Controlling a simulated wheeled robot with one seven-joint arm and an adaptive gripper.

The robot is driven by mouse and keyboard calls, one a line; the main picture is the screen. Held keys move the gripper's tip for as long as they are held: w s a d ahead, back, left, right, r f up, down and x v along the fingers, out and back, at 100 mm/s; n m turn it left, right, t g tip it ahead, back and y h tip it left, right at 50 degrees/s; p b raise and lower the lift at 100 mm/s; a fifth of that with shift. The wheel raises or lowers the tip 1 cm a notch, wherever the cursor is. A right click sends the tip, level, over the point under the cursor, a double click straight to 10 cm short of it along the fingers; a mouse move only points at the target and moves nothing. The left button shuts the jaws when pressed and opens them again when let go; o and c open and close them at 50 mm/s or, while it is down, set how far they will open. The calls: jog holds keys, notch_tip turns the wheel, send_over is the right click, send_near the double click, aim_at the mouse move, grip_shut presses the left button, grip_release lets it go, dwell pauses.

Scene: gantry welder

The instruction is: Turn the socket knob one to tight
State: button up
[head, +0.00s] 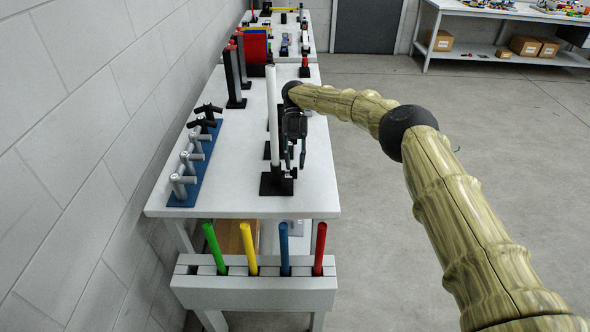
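A blue strip (203,172) lies along the left side of the table and carries a row of knobs with T-shaped handles. The nearer knobs are light grey, such as the front one (181,184); the farthest knobs (207,112) are black. Which one is socket knob one cannot be told. My gripper (296,163) is black and points down over the table's right side, to the right of the knobs and well apart from them. Its two fingers look apart with nothing visible between them. It overlaps a black upright behind it, so contact there is unclear.
A tall white post (272,112) on a black base stands beside my gripper, between it and the knobs. Black and red uprights (236,75) stand farther back. A front rack (255,292) holds green, yellow, blue and red rods. The wall borders the left; floor at right is clear.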

jog(key=shift+r, duration=2.45)
